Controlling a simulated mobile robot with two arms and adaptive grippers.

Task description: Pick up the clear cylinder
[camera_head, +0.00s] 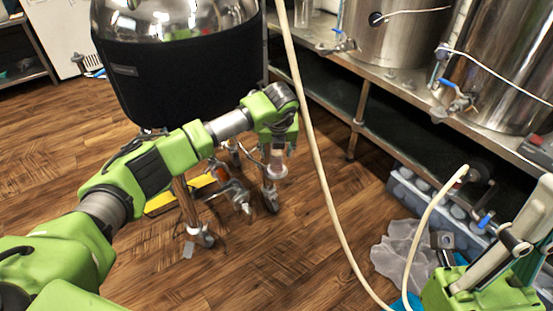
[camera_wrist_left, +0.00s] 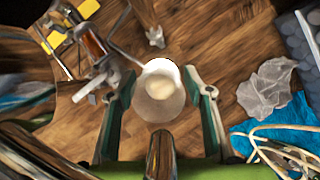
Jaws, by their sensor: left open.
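The clear cylinder (camera_wrist_left: 160,95) is a translucent, whitish round vessel. In the left wrist view it lies between the two spread fingers of my left gripper (camera_wrist_left: 162,88), seen nearly end-on. In the head view the cylinder (camera_head: 275,168) shows small and partly hidden, just below my left gripper (camera_head: 278,140), which points down. The left gripper is open around it; I cannot tell whether the fingers touch it. What the cylinder rests on is not clear. Part of my right arm (camera_head: 482,292) shows at the lower right; its jaw state is unclear.
A black-jacketed kettle (camera_head: 180,80) on wheeled legs stands behind my left arm, with pipes and a valve below. Steel tanks (camera_head: 395,30) stand on a bench at right. A hose (camera_head: 318,160) hangs close beside the gripper. A grey crate (camera_head: 440,200) and clear plastic bag (camera_head: 403,250) lie right.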

